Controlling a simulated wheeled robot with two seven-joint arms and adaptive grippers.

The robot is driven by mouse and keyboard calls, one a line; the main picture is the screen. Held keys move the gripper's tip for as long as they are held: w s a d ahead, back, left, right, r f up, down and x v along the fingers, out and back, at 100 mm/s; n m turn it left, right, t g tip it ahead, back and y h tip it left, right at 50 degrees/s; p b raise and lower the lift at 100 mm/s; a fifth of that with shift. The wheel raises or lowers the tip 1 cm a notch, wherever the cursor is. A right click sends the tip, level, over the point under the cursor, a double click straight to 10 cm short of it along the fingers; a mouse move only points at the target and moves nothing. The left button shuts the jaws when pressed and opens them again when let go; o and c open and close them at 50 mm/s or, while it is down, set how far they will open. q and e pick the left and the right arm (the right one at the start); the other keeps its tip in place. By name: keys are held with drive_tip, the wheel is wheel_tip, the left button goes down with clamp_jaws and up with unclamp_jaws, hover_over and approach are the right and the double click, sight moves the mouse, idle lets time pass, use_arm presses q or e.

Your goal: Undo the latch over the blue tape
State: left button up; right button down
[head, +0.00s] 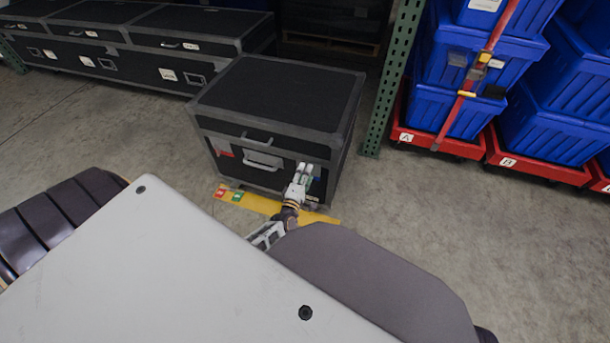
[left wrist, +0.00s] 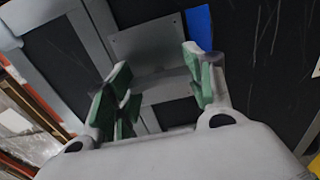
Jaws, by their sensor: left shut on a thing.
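A black case with grey metal edges (head: 277,95) stands on the floor in the head view. My left gripper (head: 305,169) is at the right part of its front face. In the left wrist view, my left gripper (left wrist: 157,66) has its green-padded fingers on either side of a grey metal latch (left wrist: 147,44) and is shut on it. A strip of blue tape (left wrist: 199,25) is on the black panel beside the latch, close to the right finger. In the head view the gripper hides most of this latch. My right gripper is not in view.
A red patch (head: 222,148) and a handle (head: 262,161) are on the case front. Yellow floor tape (head: 265,204) runs before it. Long black cases (head: 125,45) stand behind left. A green rack post (head: 388,90) and blue totes (head: 465,105) on red dollies stand right.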

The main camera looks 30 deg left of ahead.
use_arm(q)
drive_tip(key=o, duration=1)
drive_tip(key=shift+o, duration=0.2)
drive_tip(key=v, duration=1.2)
idle(0.5)
